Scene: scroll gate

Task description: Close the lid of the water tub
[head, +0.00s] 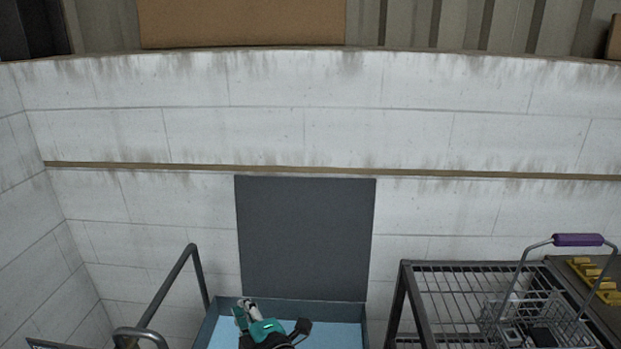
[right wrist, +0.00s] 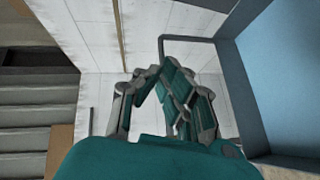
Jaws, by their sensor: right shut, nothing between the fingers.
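The water tub (head: 213,318) is at the bottom centre of the head view, a grey-blue box with light blue water inside; its lower part is cut off. Its lid (head: 306,238) is a flat dark grey panel standing upright at the tub's back edge, in front of the white wall. My right gripper (head: 244,309), teal and grey, is over the left part of the tub, in front of and below the lid. It is shut and empty. In the right wrist view my fingers (right wrist: 152,72) converge, with the tub (right wrist: 240,90) to their right. My left gripper is not in view.
A metal rail (head: 165,292) stands left of the tub. At right is a slatted rack (head: 450,283) with a wire basket (head: 535,318) with a purple handle. A white block wall (head: 150,220) with a brown strip closes off the back.

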